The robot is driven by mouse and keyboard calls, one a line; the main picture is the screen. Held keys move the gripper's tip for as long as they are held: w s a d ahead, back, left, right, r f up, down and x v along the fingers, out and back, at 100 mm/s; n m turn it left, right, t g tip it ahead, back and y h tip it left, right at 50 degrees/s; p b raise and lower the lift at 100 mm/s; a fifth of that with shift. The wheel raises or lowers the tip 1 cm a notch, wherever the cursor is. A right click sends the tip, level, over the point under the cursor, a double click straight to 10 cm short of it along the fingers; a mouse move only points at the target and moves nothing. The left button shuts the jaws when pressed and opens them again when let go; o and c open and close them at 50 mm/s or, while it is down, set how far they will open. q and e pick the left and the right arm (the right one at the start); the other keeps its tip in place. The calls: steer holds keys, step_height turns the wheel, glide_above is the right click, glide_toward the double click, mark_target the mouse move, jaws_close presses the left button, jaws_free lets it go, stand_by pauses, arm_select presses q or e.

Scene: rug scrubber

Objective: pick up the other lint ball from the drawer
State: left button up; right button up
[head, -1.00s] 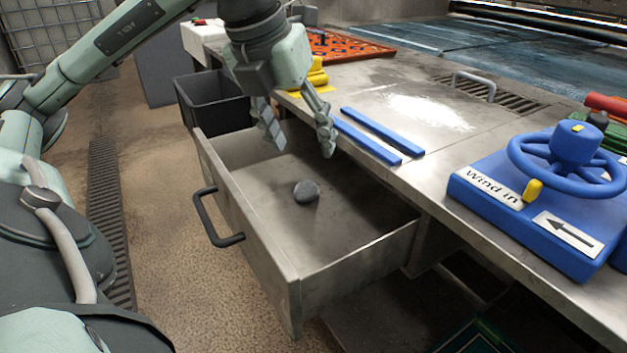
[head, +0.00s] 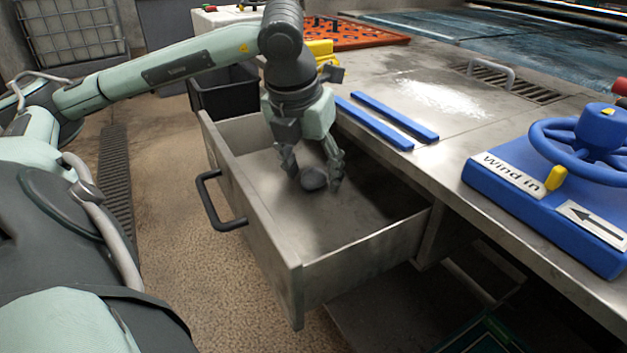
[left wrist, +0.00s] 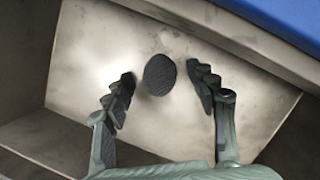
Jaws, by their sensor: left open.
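A dark grey lint ball (head: 314,179) lies on the floor of the open metal drawer (head: 330,272). My left gripper (head: 315,180) is down inside the drawer, its fingers open on either side of the ball. In the left wrist view the lint ball (left wrist: 159,75) shows between the two open fingertips (left wrist: 164,92), closer to the left one, with a gap to the right one. I cannot tell whether either finger touches it. My right gripper is not in view.
The drawer's black handle (head: 213,200) faces the floor aisle. Two blue bars (head: 390,120) lie on the metal counter beside the drawer. A blue wheel unit (head: 545,200) stands at the right. A black bin (head: 222,93) stands behind the drawer.

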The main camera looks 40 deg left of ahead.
arm_select(q)
steer(key=shift+f, duration=0.1)
steer(key=c, duration=0.9)
